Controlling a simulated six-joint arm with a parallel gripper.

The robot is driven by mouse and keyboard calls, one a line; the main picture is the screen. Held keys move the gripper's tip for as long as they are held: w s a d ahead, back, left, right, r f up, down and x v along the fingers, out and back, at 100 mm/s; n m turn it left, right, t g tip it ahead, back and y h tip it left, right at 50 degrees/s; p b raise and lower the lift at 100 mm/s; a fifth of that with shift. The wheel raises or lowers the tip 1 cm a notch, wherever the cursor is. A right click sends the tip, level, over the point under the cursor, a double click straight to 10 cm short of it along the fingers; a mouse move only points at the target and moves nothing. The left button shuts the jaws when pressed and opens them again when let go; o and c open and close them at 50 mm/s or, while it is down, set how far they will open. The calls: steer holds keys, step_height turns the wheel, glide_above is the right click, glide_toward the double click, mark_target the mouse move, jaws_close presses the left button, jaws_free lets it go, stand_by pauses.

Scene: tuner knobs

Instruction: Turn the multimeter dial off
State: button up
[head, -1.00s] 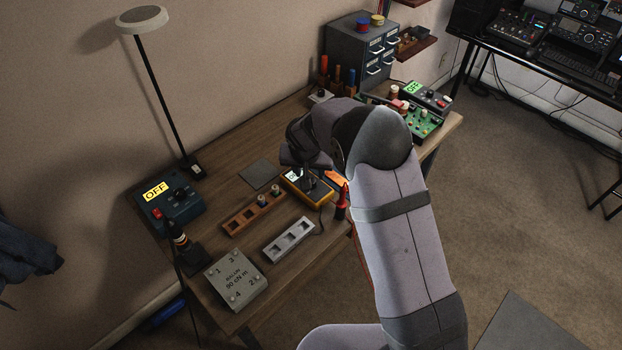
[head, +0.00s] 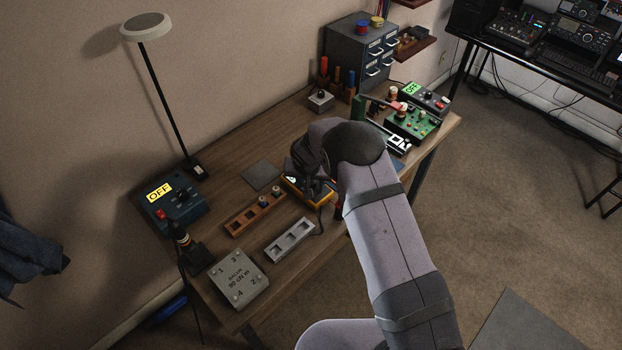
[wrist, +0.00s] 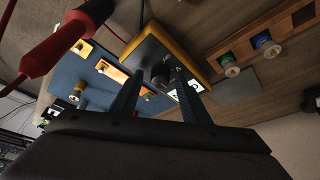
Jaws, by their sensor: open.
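The multimeter is a yellow-edged box with a dark face (head: 322,203) on the workbench, partly hidden under my gripper in the head view. The wrist view shows its yellow rim and dark face (wrist: 150,50) up close. A dark round dial (wrist: 160,76) shows on that face. My gripper (wrist: 162,72) is open, with one finger on each side of the dial in the wrist view. I cannot tell whether the fingers touch it. The dial's setting is not readable. In the head view my wrist (head: 312,170) hides the dial.
A red probe (wrist: 62,45) lies close by in the wrist view. A wooden block with knobs (head: 255,213) and a grey slotted block (head: 290,240) sit nearby. A blue box reading OFF (head: 175,200) stands at the left. A green board (head: 412,122) is at the far right.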

steer(key=c, duration=1)
